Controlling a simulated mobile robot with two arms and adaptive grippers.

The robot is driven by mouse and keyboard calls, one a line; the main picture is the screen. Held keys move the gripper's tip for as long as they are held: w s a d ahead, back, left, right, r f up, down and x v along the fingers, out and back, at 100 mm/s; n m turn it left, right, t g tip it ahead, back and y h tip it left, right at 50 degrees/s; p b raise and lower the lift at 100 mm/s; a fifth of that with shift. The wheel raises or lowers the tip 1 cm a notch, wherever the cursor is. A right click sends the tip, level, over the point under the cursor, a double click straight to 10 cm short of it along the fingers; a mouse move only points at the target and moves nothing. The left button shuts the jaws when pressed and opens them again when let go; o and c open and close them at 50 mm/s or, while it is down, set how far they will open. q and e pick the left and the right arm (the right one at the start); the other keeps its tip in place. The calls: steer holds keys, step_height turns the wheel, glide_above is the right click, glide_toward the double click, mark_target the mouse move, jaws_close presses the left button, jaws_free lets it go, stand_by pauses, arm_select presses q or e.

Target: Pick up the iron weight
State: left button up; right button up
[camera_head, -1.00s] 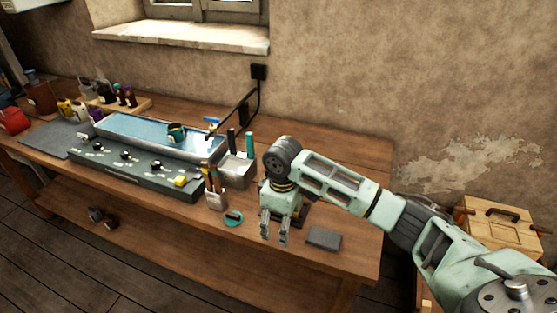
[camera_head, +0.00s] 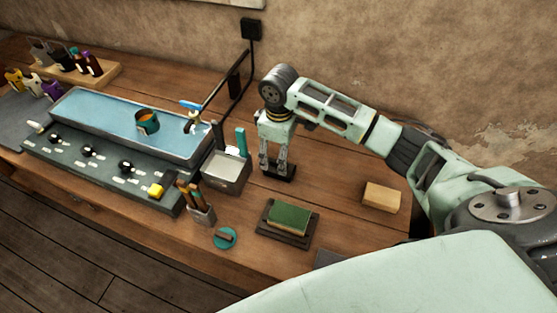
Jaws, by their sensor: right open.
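My right gripper (camera_head: 273,168) points down with its two fingers apart over the bench, right of the grey metal box. A dark, low object (camera_head: 289,172) shows beneath and just beside the fingertips; it may be the iron weight, but the fingers cover part of it. I cannot tell whether they touch it. No weight shape is plain elsewhere. My left gripper is not in view.
A green block (camera_head: 289,217) lies on a dark tray (camera_head: 262,226) in front. A wooden block (camera_head: 382,197) lies to the right. The grey box (camera_head: 228,176), a tool holder (camera_head: 202,215) and a water trough (camera_head: 95,116) stand left. My pale arm part covers the lower right.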

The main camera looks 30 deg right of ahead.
steer(key=shift+s+f+p, duration=0.3)
steer(key=shift+f+p, duration=0.15)
steer(key=shift+f, duration=0.4)
steer(key=shift+f+p, duration=0.4)
steer(key=shift+f, duration=0.3)
steer(key=f, duration=0.3)
steer(key=shift+w, duration=0.2)
steer(key=shift+f, duration=0.15)
steer(key=c, duration=1.4)
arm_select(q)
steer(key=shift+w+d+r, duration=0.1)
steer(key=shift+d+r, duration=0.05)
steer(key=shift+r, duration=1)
arm_select(e)
steer(key=shift+w, duration=0.1)
jaws_close()
